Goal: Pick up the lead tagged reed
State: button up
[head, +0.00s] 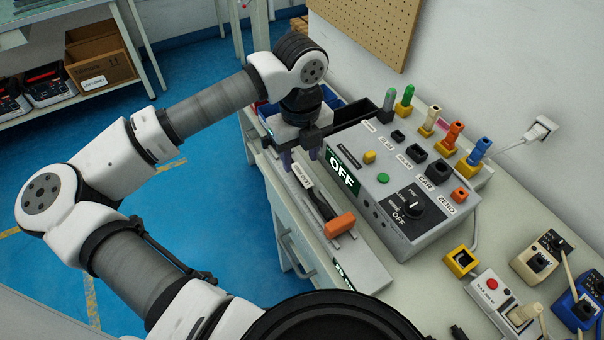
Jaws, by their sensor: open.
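I cannot read a tag saying reed on anything in view. A black lead with an orange plug (340,224) lies on a grey tray (352,262) in front of the control box; a small pale tag (303,172) with unreadable writing is near its far end. My gripper (300,158) points down over the far end of the tray, close to that tag, with its fingers apart. Whether the fingers touch anything is hard to tell. Upright plugs stand in holders behind the box: green (407,96), cream (431,118), orange (453,133) and blue (480,150).
The grey control box (375,215) shows OFF and carries several sockets, buttons and a black knob (411,207). A yellow socket block (461,262), a box with a red button (497,296) and other connectors crowd the near right. A blue bin (332,97) stands behind my gripper.

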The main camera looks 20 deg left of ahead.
aim_at(302, 175)
jog(key=shift+w+f+p, duration=0.15)
jog(key=shift+f+p, duration=0.4)
jog(key=shift+f, duration=0.95)
jog(key=shift+w+f+p, duration=0.15)
jog(key=shift+f+p, duration=0.35)
jog(key=shift+f, duration=1)
grip_shut()
